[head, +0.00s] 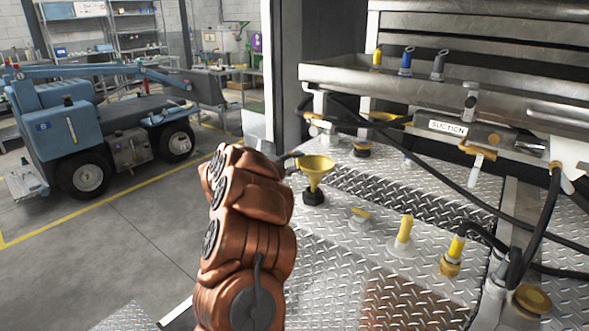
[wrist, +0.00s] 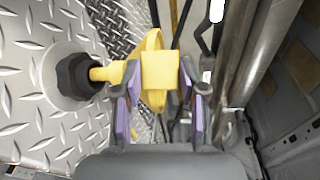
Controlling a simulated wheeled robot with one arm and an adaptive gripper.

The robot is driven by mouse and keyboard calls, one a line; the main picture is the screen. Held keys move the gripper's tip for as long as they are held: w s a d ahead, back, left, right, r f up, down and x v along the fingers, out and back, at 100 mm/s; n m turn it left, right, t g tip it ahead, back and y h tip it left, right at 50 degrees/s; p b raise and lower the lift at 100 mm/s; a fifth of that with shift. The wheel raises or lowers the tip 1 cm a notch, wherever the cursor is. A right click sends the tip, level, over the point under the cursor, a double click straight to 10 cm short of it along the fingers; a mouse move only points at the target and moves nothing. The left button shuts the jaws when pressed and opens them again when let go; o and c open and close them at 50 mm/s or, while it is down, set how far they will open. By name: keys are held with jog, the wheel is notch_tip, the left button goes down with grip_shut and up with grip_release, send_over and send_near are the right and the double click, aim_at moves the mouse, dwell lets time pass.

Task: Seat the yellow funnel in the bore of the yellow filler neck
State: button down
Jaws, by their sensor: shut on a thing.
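The yellow funnel (head: 317,164) is upright at the deck's left side, its cone opening upward. In the wrist view, my gripper (wrist: 160,88) is shut on a yellow block on the funnel's side (wrist: 152,103). The funnel's narrow stem meets a black collar (wrist: 77,76) on a round grey base; the collar also shows under the funnel in the head view (head: 314,197). Whether the stem is inside it is hidden. A yellow upright neck (head: 404,230) stands on the deck, right of the funnel; I cannot tell whether it has an open bore.
A short yellow-topped fitting (head: 360,214) and a yellow fitting with a black hose (head: 453,252) stand on the diamond-plate deck (head: 330,265). Black hoses droop across the right side. A metal shelf (head: 430,85) with nozzles overhangs the back. Blue machinery (head: 75,125) stands far left.

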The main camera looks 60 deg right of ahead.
jog(key=shift+f, duration=1.35)
jog(key=c, duration=0.7)
grip_release()
jog(key=b+v, duration=0.2)
jog(key=v, duration=1)
